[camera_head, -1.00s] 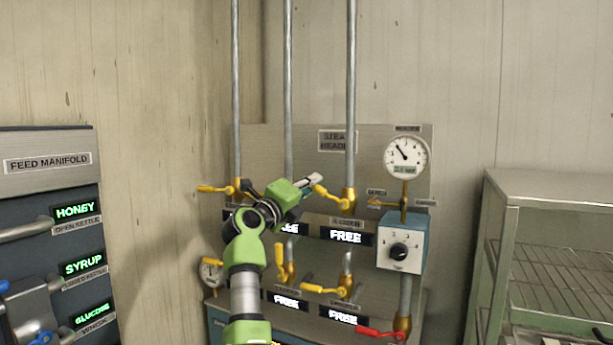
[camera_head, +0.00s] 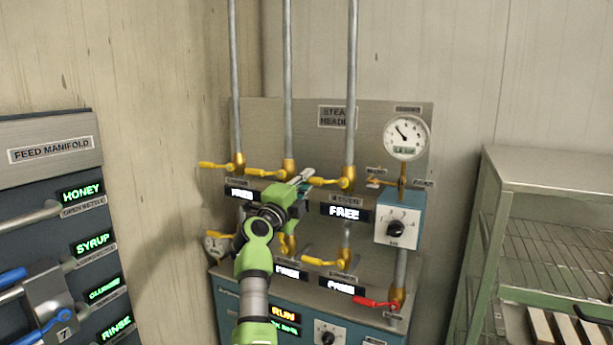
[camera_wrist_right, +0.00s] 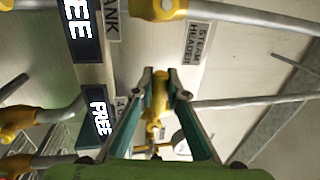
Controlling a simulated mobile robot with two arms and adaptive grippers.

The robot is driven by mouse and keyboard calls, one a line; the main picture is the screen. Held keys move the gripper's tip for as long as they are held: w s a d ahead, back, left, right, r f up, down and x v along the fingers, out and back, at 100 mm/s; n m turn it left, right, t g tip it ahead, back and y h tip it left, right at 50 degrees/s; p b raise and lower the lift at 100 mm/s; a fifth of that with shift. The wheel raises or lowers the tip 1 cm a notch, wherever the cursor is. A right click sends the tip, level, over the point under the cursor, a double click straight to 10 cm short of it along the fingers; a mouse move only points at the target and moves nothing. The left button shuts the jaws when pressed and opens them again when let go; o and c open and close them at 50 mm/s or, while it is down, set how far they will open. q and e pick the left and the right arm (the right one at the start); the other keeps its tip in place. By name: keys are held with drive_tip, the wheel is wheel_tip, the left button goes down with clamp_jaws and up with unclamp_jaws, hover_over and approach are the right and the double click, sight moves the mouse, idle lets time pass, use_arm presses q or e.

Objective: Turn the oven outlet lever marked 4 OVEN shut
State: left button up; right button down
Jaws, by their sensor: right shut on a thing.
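The yellow lever (camera_head: 328,182) on the right pipe of the steam header lies about level, its handle pointing left from the brass valve. The small label (camera_head: 346,200) below it appears to read OVEN; the number is too blurred to read. The display (camera_head: 344,212) beneath shows FREE. My right gripper (camera_head: 306,176) is at the handle's left end. In the right wrist view, the fingers (camera_wrist_right: 162,78) are close together, with a yellow lever part (camera_wrist_right: 153,108) between them. The fingers partly hide the grip. My left gripper is out of view.
Similar yellow levers (camera_head: 268,174) sit close by on the left, with more below (camera_head: 322,261). A pressure gauge (camera_head: 407,137) and dial box (camera_head: 398,220) stand right of the lever. A red lever (camera_head: 376,303) is lower right; a rack (camera_head: 550,225) stands farther right.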

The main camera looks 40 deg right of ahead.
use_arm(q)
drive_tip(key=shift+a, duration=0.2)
use_arm(e)
drive_tip(key=shift+r, duration=0.1)
drive_tip(key=c, duration=2)
unclamp_jaws()
drive_tip(key=shift+d, duration=0.15)
drive_tip(key=v, duration=0.7)
drive_tip(key=shift+a+f, duration=0.25)
drive_tip(key=shift+a, duration=0.05)
drive_tip(key=shift+d, duration=0.1)
